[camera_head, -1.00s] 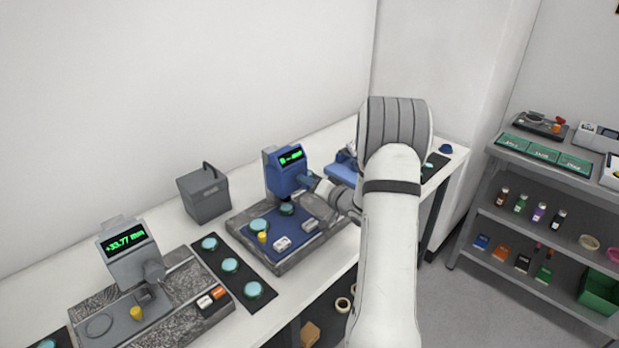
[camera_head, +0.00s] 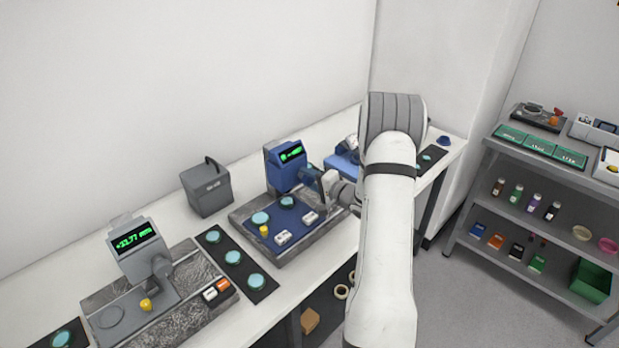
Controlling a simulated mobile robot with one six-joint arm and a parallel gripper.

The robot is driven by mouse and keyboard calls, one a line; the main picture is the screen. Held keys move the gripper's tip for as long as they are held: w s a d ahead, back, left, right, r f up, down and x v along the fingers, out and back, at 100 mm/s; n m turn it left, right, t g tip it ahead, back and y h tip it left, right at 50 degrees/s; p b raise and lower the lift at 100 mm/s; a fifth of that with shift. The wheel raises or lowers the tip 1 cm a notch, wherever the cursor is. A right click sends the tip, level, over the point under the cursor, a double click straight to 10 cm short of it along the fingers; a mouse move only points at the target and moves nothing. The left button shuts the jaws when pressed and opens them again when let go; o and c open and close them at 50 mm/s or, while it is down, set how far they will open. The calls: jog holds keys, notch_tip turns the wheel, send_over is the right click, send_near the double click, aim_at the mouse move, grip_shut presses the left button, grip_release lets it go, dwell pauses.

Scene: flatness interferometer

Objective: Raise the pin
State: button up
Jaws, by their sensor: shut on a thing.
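The blue interferometer (camera_head: 283,168) stands on a grey slab with a blue plate (camera_head: 257,226), its green display lit. A blue part (camera_head: 310,176) juts from its right side. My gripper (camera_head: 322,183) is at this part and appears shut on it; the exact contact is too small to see. A yellow knob (camera_head: 264,231) stands at the plate's front, apart from my gripper. No separate pin can be told for sure. My arm hides part of the bench to the right.
A grey instrument (camera_head: 137,246) with its own yellow knob (camera_head: 146,304) stands at the left. A dark strip with teal discs (camera_head: 233,257) lies between the two. A grey box (camera_head: 207,188) stands behind. A shelf unit (camera_head: 530,210) is at the right.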

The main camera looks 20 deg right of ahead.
dwell(0.3)
jog(key=o, duration=1)
jog(key=b+v, duration=0.2)
jog(key=v, duration=0.6)
jog(key=shift+f, duration=0.1)
jog(key=shift+w, duration=0.1)
